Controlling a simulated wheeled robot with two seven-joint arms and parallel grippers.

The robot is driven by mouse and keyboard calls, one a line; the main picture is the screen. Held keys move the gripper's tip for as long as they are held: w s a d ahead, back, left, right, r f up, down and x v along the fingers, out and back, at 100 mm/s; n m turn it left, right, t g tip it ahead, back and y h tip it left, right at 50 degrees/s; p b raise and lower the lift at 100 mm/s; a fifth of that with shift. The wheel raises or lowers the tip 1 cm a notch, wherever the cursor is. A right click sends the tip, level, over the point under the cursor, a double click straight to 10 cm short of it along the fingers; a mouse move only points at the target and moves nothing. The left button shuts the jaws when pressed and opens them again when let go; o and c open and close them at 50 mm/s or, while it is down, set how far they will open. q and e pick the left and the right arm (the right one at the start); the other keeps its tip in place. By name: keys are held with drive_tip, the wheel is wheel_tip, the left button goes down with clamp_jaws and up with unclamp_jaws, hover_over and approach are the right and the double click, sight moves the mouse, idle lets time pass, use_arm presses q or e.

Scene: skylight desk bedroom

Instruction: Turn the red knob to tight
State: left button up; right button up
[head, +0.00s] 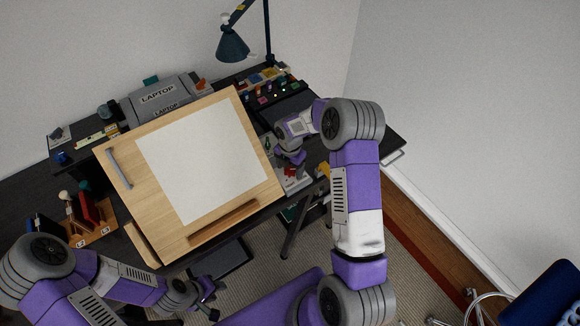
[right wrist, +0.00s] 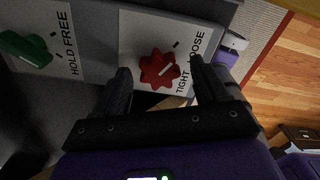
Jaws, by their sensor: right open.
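The line points right and slightly up, toward the side with the words. My right gripper (right wrist: 160,76) is open, with one finger on each side of the knob; I cannot tell whether they touch it. In the head view my right gripper (head: 291,160) is at the desk's right front, beside the drawing board, and mostly hides the knob. My left gripper (head: 208,298) is low at the bottom, away from the knob, its fingers apart.
A green knob (right wrist: 28,48) on a plate marked HOLD and FREE is left of the red one. The tilted drawing board (head: 115,150) with white paper (head: 200,160) fills the desk's middle. A laptop stand (head: 160,98) and lamp (head: 233,45) stand behind.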

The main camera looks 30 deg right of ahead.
drive_tip(key=shift+c, duration=0.5)
drive_tip(key=c, duration=1)
drive_tip(key=shift+o, duration=0.2)
